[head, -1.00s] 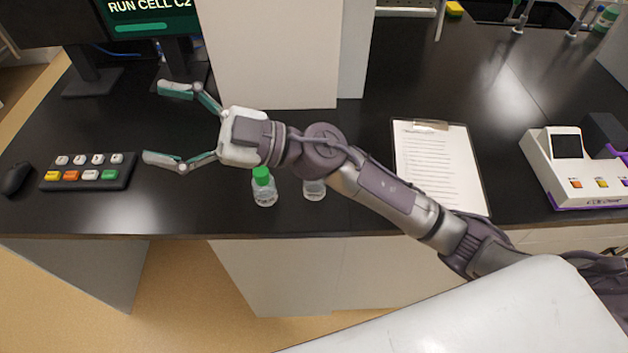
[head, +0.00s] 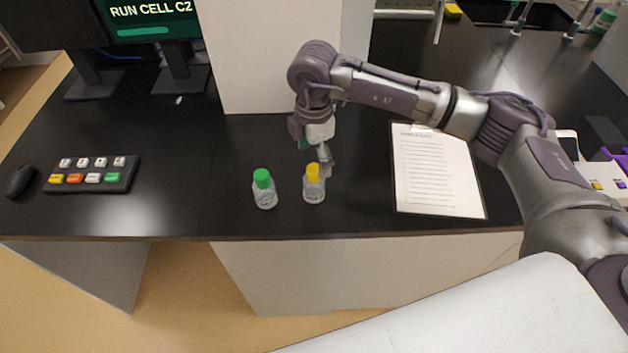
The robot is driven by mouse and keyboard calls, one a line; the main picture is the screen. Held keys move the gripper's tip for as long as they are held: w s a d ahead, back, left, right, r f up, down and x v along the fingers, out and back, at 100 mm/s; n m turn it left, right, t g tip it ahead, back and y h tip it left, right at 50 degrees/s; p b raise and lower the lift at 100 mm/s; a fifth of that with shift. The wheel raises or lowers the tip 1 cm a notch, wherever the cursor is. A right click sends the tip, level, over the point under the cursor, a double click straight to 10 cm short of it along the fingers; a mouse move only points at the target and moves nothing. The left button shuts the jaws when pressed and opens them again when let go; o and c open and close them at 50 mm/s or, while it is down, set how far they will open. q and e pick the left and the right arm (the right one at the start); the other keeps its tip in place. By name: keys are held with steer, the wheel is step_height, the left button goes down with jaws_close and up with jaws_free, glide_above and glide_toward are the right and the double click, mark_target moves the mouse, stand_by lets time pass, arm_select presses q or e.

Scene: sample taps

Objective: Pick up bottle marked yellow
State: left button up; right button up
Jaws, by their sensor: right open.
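A clear bottle with a yellow cap (head: 314,187) stands upright near the front edge of the black bench. A similar clear bottle with a green cap (head: 264,191) stands upright to its left. My right gripper (head: 324,163) points down just behind the yellow-capped bottle. It is open, with one finger seen close to the bottle's cap and the other partly hidden. I cannot tell whether the finger touches the bottle. My left gripper is not in view.
A clipboard with paper (head: 437,172) lies to the right. A button box (head: 91,174) and a mouse (head: 20,181) lie at the left. A white upright block (head: 280,60) stands behind my gripper.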

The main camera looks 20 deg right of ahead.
mark_target(314, 168)
steer(key=shift+f, duration=0.95)
steer(key=shift+s+f+p, duration=0.1)
steer(key=shift+f+p, duration=0.45)
steer(key=shift+p, duration=0.1)
step_height(314, 168, down, 4)
steer(key=shift+s+a+r+p, duration=0.1)
steer(key=shift+s+r+p, duration=0.05)
steer(key=shift+p, duration=0.7)
steer(key=shift+f, duration=0.4)
steer(key=c, duration=1.2)
steer(key=shift+o, duration=0.2)
steer(key=shift+r, duration=0.15)
